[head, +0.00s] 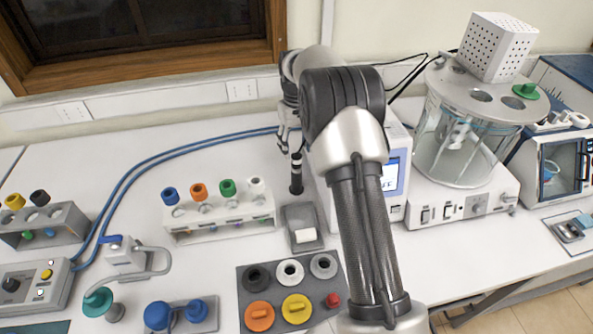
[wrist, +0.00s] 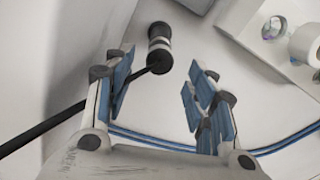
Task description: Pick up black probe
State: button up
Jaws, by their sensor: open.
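The black probe (head: 296,178) is a short black cylinder with a pale band, standing upright on the white bench left of the screen device. In the wrist view the probe (wrist: 159,45) shows just beyond the fingertips, roughly centred between them, with a black cable running off to the lower left past the left finger. My gripper (head: 288,142) is above the probe and points down. In the wrist view my gripper (wrist: 160,82) has its blue-padded fingers apart with nothing held. Whether the fingers overlap the probe's top in height is unclear.
The screen device (head: 395,180) stands close right of the probe. A small grey tray (head: 290,215) with a white block is in front. A rack (head: 220,232) with coloured caps stands left. A glass bath (head: 450,150) is farther right. Blue tubes (head: 170,155) cross the bench behind.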

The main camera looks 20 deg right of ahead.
aim_at(297, 155)
jog(key=shift+s+f+b, duration=0.1)
jog(key=shift+f+b, duration=0.55)
jog(key=shift+f, duration=2.35)
jog(key=shift+c, duration=0.3)
jog(key=shift+r, duration=0.1)
grip_shut()
notch_tip(297, 155, up, 20)
jog(key=p, duration=0.4)
